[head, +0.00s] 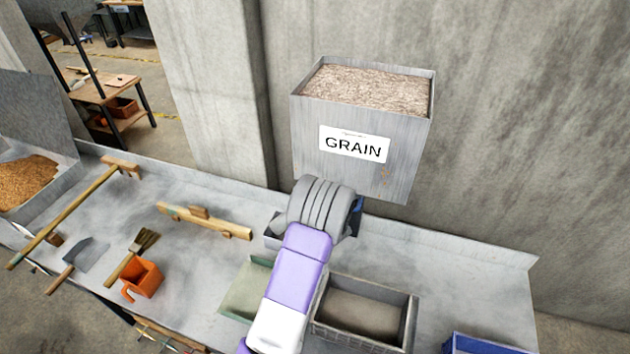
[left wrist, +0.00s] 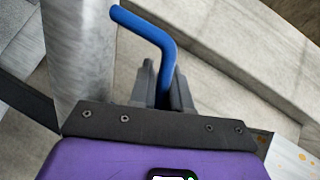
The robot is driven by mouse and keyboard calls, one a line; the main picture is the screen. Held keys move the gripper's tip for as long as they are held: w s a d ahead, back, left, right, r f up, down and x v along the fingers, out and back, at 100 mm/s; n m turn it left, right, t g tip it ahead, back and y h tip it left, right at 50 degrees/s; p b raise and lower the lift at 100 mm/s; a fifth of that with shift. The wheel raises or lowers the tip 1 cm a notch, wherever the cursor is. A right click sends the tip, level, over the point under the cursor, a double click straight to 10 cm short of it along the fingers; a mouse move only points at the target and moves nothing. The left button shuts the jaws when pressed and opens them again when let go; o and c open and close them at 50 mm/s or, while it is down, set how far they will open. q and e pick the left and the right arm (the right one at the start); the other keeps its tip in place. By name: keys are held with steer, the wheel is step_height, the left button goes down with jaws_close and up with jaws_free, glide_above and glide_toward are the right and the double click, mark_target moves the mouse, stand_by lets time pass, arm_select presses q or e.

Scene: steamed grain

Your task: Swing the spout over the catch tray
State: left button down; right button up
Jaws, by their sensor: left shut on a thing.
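My left gripper (left wrist: 163,86) is shut on a blue bent handle (left wrist: 146,27) in the left wrist view. The handle's upper end sticks out past the fingers and bends left. In the head view my arm hides the gripper; a bit of blue (head: 360,203) shows just right of my wrist, under the grain hopper (head: 308,152). A grey metal piece (left wrist: 78,48) stands left of the handle in the wrist view. I cannot tell whether it is the spout.
A pale green tray (head: 240,300) lies left of my arm and a blue bin (head: 485,345) at the lower right. An orange scoop (head: 143,278), a brush (head: 133,255) and wooden tools lie left on the bench. The concrete wall is close behind.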

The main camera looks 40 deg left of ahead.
arm_select(q)
steer(key=shift+s+d+n+g+p, duration=0.3)
steer(key=shift+d+g, duration=0.05)
steer(key=shift+g, duration=0.15)
steer(key=c, duration=1.2)
jaws_free()
steer(key=shift+o, duration=0.2)
